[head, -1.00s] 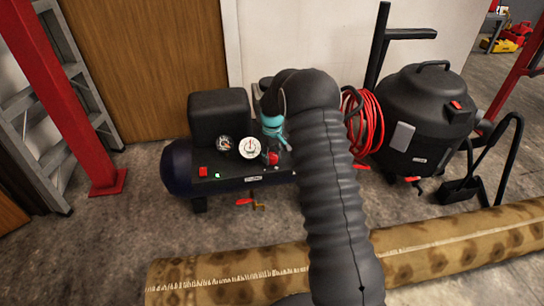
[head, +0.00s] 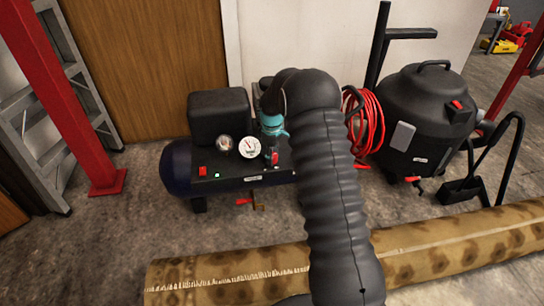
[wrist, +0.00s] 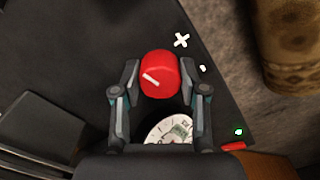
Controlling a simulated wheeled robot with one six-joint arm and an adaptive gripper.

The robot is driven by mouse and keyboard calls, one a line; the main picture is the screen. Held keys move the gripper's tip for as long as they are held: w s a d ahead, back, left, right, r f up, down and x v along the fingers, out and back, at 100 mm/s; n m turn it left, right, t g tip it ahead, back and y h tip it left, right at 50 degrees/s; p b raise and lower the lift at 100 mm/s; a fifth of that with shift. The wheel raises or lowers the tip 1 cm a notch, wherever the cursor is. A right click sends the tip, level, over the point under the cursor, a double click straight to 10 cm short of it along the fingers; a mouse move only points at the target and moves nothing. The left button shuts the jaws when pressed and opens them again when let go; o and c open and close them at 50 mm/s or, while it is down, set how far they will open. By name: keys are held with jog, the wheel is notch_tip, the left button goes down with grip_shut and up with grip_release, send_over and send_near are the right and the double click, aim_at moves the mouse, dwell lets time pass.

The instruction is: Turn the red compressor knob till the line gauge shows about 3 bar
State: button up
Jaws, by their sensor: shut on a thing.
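The red knob (wrist: 160,76) has a white mark line and sits between the two fingers of my gripper (wrist: 160,82) in the wrist view. My gripper is shut on it. In the head view the red knob (head: 275,158) shows just below my teal-and-dark gripper (head: 273,147), on the dark compressor (head: 235,178). A larger white gauge (head: 250,147) faces up beside the knob, its needle slanting to the upper left; its numbers are too small to read. In the wrist view that gauge (wrist: 168,131) is partly hidden by my gripper.
A smaller gauge (head: 225,144) and a red switch (head: 202,171) are on the compressor. A rolled rug (head: 230,279) lies in front. A black vacuum (head: 418,120) and a red hose (head: 366,125) stand to the right; a ladder (head: 60,110) stands left.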

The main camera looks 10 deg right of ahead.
jog(key=shift+n, duration=0.5)
jog(key=o, duration=1.1)
jog(key=shift+o, duration=0.2)
jog(key=shift+r, duration=0.1)
notch_tip(320, 180, up, 12)
